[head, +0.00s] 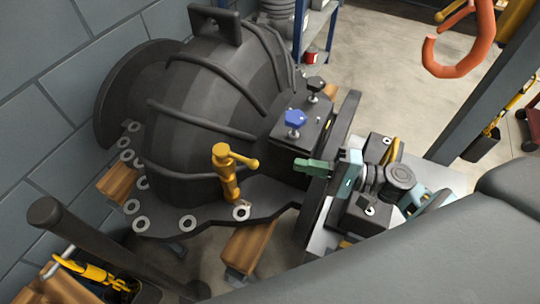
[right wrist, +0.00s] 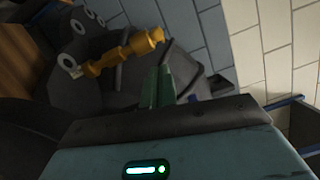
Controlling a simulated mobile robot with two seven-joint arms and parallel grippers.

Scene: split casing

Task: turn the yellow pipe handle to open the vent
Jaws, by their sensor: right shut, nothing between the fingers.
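The yellow pipe (head: 229,178) stands upright on the flange of the dark casing (head: 205,120), with its handle (head: 244,160) pointing right. The same pipe shows in the right wrist view (right wrist: 105,62), tilted across the upper left. My right gripper (head: 302,165) is right of the handle, with a clear gap between them. Its green fingers are shut and empty; in the right wrist view the fingertips (right wrist: 161,72) are below and right of the pipe, not touching it. My left gripper is not in view. No vent opening can be made out.
A blue knob (head: 295,119) and a black knob (head: 316,84) stand on the casing's block behind my right gripper. Wooden blocks (head: 248,248) support the casing. A grey block wall (head: 60,60) is at the left. An orange hook (head: 460,50) hangs at the upper right.

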